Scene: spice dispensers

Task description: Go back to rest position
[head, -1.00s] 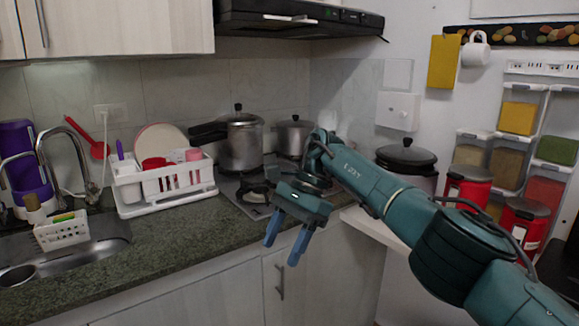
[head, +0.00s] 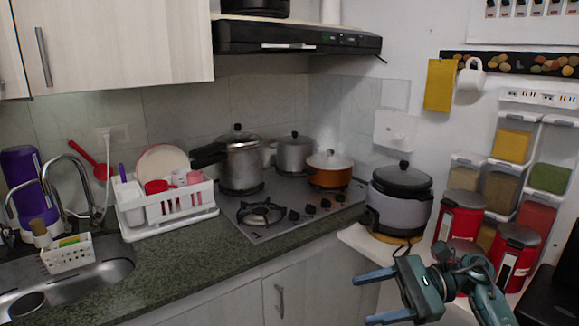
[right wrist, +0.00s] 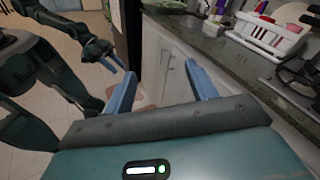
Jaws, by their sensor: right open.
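My right gripper (head: 364,298) is open and empty at the lower right of the head view, in front of the lower cabinet and below the shelf with the rice cooker. Its two blue fingers point left and are well apart. In the right wrist view its fingers (right wrist: 161,88) have nothing between them. My left arm shows at the left of the right wrist view, with a blue finger of the left gripper (right wrist: 115,58); its opening is unclear. The left gripper is not in the head view. Spice dispensers (head: 513,147) hang on the right wall.
The rice cooker (head: 400,208) and red canisters (head: 459,215) stand just above and behind my right gripper. The counter edge (head: 200,276) runs along the front of the stove (head: 290,210). Floor shows free at the left of the right wrist view.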

